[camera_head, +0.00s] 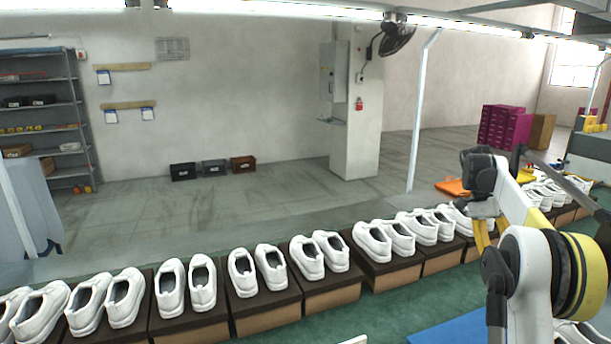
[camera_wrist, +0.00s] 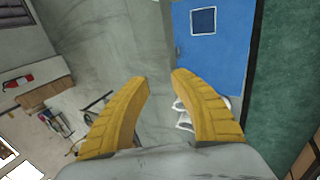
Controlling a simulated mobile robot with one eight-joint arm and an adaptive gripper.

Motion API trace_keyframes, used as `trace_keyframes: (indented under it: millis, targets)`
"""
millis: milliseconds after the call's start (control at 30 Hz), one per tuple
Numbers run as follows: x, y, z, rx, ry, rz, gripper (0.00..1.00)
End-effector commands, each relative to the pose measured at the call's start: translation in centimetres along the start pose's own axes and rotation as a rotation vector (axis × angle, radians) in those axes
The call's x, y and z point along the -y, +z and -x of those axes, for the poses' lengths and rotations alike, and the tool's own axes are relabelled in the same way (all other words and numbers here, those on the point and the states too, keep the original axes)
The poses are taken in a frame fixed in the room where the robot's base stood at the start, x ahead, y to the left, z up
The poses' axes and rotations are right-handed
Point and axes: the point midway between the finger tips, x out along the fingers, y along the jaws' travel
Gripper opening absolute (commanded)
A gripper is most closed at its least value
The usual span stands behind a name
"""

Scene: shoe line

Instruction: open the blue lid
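A flat blue panel (camera_wrist: 232,75) with a small dark blue, white-edged square on it fills the upper right of the wrist view; it looks like the blue lid. A flat blue surface (camera_head: 452,331) also shows at the bottom edge of the head view, partly cut off; I cannot tell whether it is the same thing. My gripper (camera_wrist: 158,80) shows two curved yellow fingers, apart with nothing between them. The right fingertip lies near the blue panel's left edge in the picture, with no visible contact. In the head view, my arm is at the right.
White shoes (camera_head: 259,270) stand in pairs on brown boxes along the line. White shoes also show behind the right finger in the wrist view (camera_wrist: 183,113). A green surface (camera_head: 385,310) lies in front of the line. The grey floor beyond is mostly clear.

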Motion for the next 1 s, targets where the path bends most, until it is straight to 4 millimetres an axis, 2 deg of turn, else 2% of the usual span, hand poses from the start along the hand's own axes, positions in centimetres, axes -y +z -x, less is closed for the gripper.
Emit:
trace_keyframes:
  millis: [267, 467, 567, 600, 767, 867, 1000]
  targets:
    - [0.3, 3.6, 1.7, -0.071, -0.093, 0.131, 0.28]
    - [0.0, 7.6, 2.7, -0.144, -0.183, 0.258, 0.28]
    - [-0.4, 10.8, 2.8, -0.200, -0.248, 0.350, 0.28]
    - [-0.6, 12.4, 2.7, -0.228, -0.279, 0.394, 0.28]
    - [-1.7, 19.2, 1.1, -0.350, -0.408, 0.576, 0.28]
    - [-2.5, 23.4, -0.9, -0.431, -0.486, 0.684, 0.28]
    - [-3.5, 29.0, -4.8, -0.550, -0.593, 0.825, 0.28]
